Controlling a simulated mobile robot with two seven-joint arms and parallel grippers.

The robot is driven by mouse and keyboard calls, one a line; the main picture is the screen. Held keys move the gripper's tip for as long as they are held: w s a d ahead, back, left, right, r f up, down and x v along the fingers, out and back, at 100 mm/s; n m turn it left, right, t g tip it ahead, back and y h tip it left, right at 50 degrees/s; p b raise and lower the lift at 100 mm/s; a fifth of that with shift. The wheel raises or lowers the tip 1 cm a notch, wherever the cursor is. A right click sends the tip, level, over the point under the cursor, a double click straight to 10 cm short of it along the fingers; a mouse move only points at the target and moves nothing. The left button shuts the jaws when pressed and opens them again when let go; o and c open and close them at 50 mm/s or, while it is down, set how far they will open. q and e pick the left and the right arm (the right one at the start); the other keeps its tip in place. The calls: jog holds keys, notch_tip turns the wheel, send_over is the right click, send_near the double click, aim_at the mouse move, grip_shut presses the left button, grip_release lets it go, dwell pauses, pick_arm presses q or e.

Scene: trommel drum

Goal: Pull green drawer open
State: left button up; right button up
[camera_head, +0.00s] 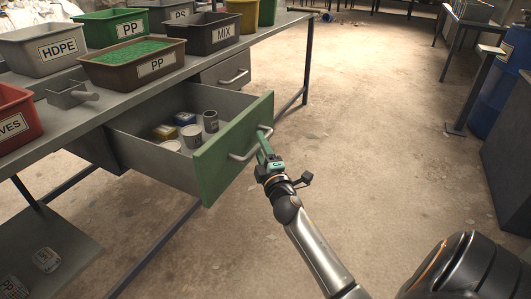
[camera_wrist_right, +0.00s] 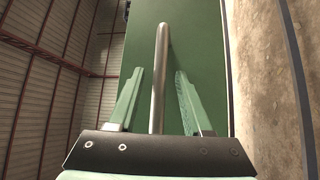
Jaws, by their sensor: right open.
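The green drawer (camera_head: 236,150) is pulled well out from under the workbench, its green front facing right and its grey inside showing. Its metal bar handle (camera_head: 252,146) runs across the front. My right gripper (camera_head: 263,143) is at the handle. In the right wrist view the handle (camera_wrist_right: 160,75) stands between the two open green fingers (camera_wrist_right: 158,100), with gaps on both sides. The green drawer front (camera_wrist_right: 200,45) lies behind them. My left gripper is not in view.
Several small cans and boxes (camera_head: 190,134) sit in the drawer. Labelled bins, such as the brown PP bin (camera_head: 108,72), stand on the workbench (camera_head: 118,96). A closed grey drawer (camera_head: 226,72) is farther along. The concrete floor (camera_head: 370,110) at right is open; blue barrels (camera_head: 492,95) stand beyond.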

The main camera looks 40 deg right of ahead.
jog(key=b+v, duration=0.1)
jog(key=v, duration=1.1)
